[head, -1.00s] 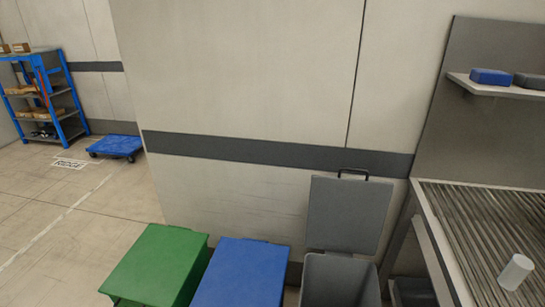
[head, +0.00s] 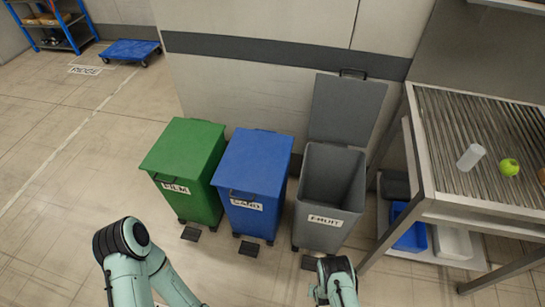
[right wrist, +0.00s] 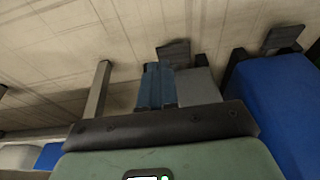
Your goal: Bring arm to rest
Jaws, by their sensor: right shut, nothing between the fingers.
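In the right wrist view my right gripper (right wrist: 156,68) points at the floor, its two fingers shut together with nothing between them. The grey bin (right wrist: 200,90) is just behind the fingers, and the blue bin (right wrist: 270,105) is to the right. In the head view only a pale green part of my right arm shows at the bottom, in front of the grey bin; its gripper is not visible there. A bent part of my left arm shows at the lower left. My left gripper is out of view.
A green bin (head: 184,160), a blue bin (head: 252,175) and an open grey bin (head: 330,185) stand in a row against the wall. At the right is a roller conveyor (head: 455,125) with a white cylinder (head: 470,157) and a green apple (head: 509,167).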

